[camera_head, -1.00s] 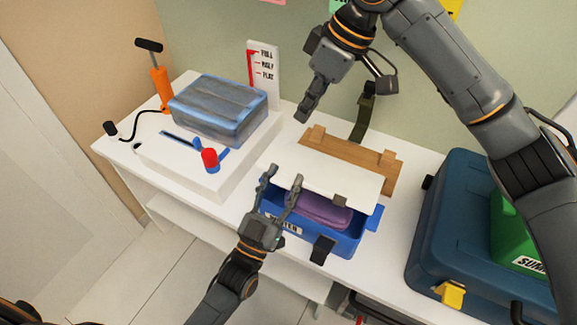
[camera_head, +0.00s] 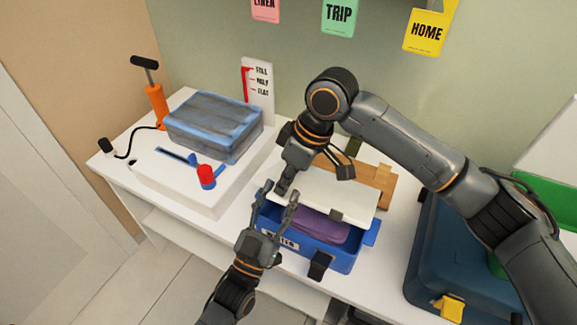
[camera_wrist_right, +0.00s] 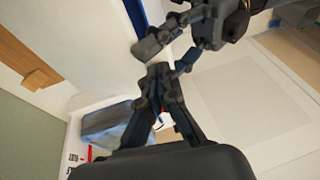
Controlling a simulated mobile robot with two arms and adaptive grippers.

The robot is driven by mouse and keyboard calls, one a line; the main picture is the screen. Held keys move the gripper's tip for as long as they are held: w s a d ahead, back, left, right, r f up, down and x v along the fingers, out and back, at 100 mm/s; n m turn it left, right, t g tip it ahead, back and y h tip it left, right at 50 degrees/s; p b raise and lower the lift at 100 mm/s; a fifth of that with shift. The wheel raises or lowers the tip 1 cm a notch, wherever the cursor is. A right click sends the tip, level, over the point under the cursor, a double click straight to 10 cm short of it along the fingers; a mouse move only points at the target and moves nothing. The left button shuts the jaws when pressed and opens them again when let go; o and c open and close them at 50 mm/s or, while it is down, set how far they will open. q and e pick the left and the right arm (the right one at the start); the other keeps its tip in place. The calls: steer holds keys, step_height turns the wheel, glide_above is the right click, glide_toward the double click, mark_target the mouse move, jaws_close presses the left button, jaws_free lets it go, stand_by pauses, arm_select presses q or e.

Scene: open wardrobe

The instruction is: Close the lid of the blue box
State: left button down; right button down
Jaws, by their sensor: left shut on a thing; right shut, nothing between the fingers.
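The blue box (camera_head: 345,262) stands on the white table with a purple folded thing (camera_head: 318,226) inside. Its white lid (camera_head: 345,193) is tilted up over the back, leaving the front open. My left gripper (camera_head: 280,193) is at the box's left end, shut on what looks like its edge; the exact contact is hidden. My right gripper (camera_head: 281,190) is shut and empty, pointing down at the lid's left end. In the right wrist view its fingertips (camera_wrist_right: 160,72) are close to my left gripper (camera_wrist_right: 168,38), beside the white lid (camera_wrist_right: 85,35).
A wooden board (camera_head: 383,182) lies behind the box. A clear-lidded blue case (camera_head: 213,125) on a white block stands left, with a red knob (camera_head: 206,176) and orange pump (camera_head: 158,103). A dark blue suitcase (camera_head: 430,240) stands right. Tags hang on the wall.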

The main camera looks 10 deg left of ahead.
steer(key=shift+s+f, duration=0.15)
steer(key=shift+f, duration=0.1)
steer(key=shift+s+a+f, duration=0.15)
steer(key=shift+s+f, duration=0.1)
steer(key=shift+f, duration=0.05)
arm_select(q)
steer(key=shift+r, duration=0.2)
arm_select(e)
steer(key=shift+s+f, duration=0.2)
arm_select(q)
steer(key=c, duration=0.6)
jaws_free()
steer(key=shift+c, duration=0.2)
steer(key=shift+f, duration=0.15)
arm_select(e)
steer(key=shift+w, duration=0.15)
